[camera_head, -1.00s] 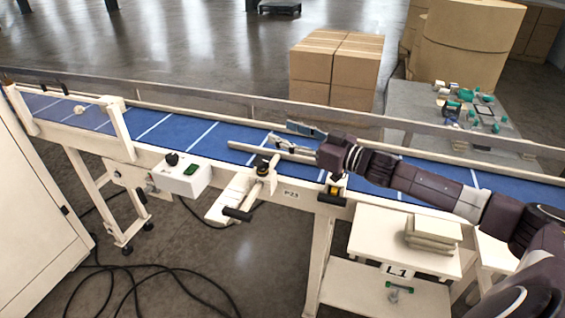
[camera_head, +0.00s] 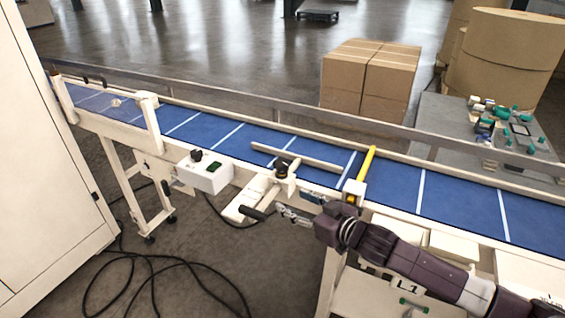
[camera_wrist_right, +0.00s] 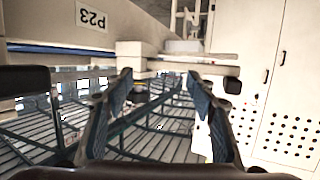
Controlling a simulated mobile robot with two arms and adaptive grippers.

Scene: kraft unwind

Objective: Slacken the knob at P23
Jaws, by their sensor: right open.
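The P23 label (camera_wrist_right: 91,17) shows upside down in my right wrist view, on the conveyor's side. Beside it in the head view is a cream clamp bracket with a black knob (camera_head: 281,170) on top. A black bar handle (camera_head: 253,213) sticks out in front at its lower end. My right gripper (camera_head: 282,211) is in front of the conveyor, just right of this handle. Whether they touch is unclear. In the right wrist view the gripper's fingers (camera_wrist_right: 158,88) are apart with nothing between them. My left gripper is out of view.
The blue belt (camera_head: 215,136) carries a cream guide bar (camera_head: 297,158). A yellow bar (camera_head: 366,165) stands right of the clamp. A white control box (camera_head: 205,178) is to the left. Black cables (camera_head: 165,262) lie on the floor. A grey table (camera_head: 450,125) is behind.

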